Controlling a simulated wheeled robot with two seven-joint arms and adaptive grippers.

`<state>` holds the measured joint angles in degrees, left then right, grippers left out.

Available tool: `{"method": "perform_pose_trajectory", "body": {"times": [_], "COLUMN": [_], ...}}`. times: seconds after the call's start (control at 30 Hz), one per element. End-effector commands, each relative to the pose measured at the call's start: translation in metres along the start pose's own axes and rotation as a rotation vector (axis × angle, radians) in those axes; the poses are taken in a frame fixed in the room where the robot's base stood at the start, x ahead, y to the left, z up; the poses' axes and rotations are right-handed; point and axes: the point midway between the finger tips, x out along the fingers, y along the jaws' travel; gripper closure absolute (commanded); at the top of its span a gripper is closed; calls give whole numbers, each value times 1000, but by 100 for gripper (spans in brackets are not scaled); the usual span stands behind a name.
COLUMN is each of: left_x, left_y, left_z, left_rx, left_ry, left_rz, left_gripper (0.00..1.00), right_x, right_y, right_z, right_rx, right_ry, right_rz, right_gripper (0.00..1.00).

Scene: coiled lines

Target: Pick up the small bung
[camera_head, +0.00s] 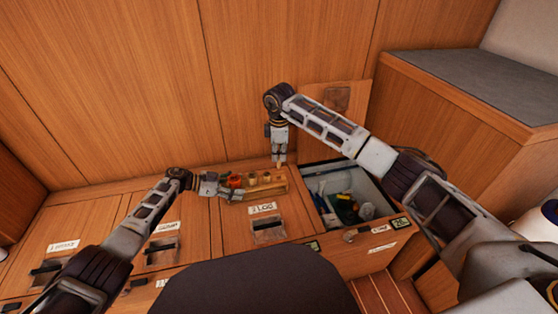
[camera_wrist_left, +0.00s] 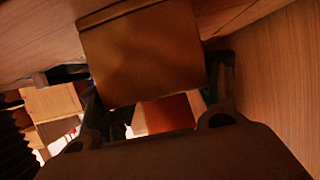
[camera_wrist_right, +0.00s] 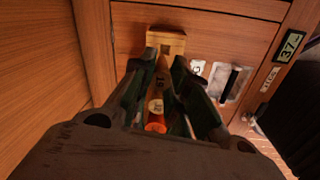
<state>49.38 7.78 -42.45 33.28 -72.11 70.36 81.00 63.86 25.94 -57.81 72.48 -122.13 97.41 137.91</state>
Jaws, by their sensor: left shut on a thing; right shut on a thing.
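A wooden rack (camera_head: 268,190) lies on the counter with an orange-red piece (camera_head: 236,181) and tan bungs (camera_head: 253,179) in a row. My right gripper (camera_head: 280,155) points down over the rack's right end, shut on a small pale bung (camera_head: 280,164). In the right wrist view the gripper (camera_wrist_right: 165,75) looks down along the rack (camera_wrist_right: 172,42); its fingers partly hide the row. My left gripper (camera_head: 222,189) is at the rack's left end, shut. In the left wrist view a brown wooden block (camera_wrist_left: 145,50), apparently the rack's end, fills the space between its fingers.
An open drawer (camera_head: 322,222) right of the rack holds blue, green and white items (camera_head: 345,205). Labelled latches (camera_head: 268,228) sit along the counter. A wood-panelled wall (camera_head: 140,90) stands close behind, and a grey-topped cabinet (camera_head: 480,85) at the right.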

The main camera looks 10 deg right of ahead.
Motion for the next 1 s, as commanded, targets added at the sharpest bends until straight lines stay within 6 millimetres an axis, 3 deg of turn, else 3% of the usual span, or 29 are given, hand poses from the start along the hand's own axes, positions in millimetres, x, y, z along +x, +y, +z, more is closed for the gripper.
{"method": "perform_pose_trajectory", "body": {"times": [0.8,0.83,1.0], "left_x": [0,0,0], "left_y": [0,0,0], "left_z": [0,0,0], "left_rx": [-1,-1,0], "left_ry": [0,0,0], "left_rz": [1,1,1], "left_gripper": [66,33,12], "right_x": [-6,-6,-6], "right_y": [0,0,0], "right_z": [0,0,0], "right_rx": [0,0,0], "right_ry": [0,0,0], "right_rz": [-1,-1,-1], "right_gripper": [93,93,93]}}
